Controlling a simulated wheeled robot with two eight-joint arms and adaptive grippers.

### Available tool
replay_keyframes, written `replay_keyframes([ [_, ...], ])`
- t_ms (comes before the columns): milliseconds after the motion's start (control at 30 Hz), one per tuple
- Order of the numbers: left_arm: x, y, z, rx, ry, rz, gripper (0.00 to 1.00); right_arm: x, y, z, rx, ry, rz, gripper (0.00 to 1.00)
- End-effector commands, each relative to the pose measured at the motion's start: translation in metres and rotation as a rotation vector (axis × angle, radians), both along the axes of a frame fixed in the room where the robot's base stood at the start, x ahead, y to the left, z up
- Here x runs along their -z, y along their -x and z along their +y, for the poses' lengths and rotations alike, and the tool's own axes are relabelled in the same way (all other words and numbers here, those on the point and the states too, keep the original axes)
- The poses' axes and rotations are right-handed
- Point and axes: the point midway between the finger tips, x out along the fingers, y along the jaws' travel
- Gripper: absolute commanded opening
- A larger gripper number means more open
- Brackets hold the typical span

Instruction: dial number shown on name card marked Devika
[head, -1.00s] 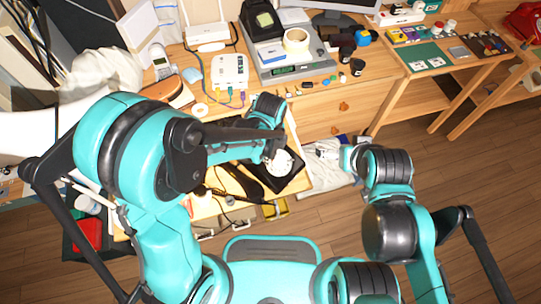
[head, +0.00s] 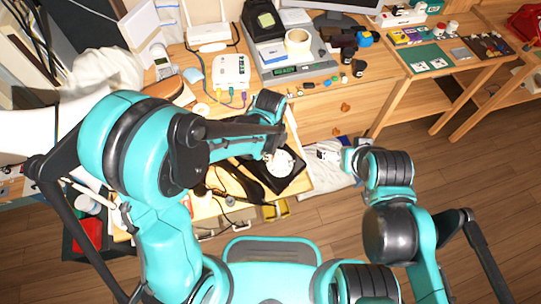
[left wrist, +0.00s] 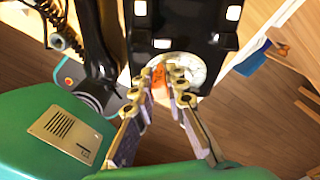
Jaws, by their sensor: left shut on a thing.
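A black dial phone (head: 290,183) with a round white dial (head: 283,165) lies on the desk in front of me. My left gripper (head: 268,156) reaches over the dial's left edge in the head view. In the left wrist view its fingertips (left wrist: 163,80) are at the white dial (left wrist: 207,68), with an orange piece (left wrist: 158,77) between them. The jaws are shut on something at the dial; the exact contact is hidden. My right gripper (head: 350,154) is away to the right of the phone, its jaws unclear. No card name is readable.
A white router box (head: 230,70), a scale with a tape roll (head: 298,40) and a cordless handset (head: 161,66) stand at the back. A green mat (head: 428,57) with small cards lies on the right table. Floor on the right is clear.

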Motion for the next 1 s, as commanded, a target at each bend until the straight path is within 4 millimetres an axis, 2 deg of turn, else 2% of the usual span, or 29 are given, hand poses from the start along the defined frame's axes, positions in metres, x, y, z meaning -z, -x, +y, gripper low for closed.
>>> replay_keyframes([
  [333,0.000,-0.002,0.000,0.000,0.000,0.000,0.00,0.000,0.000,0.000,0.000,0.000,0.000,1.00],
  [633,-0.003,-0.013,-0.002,0.000,0.000,0.000,0.00,-0.001,0.000,0.000,0.000,0.000,0.000,1.00],
  [1000,-0.003,-0.015,-0.003,0.000,0.000,0.000,0.00,0.000,0.000,0.000,0.000,0.000,0.000,1.00],
])
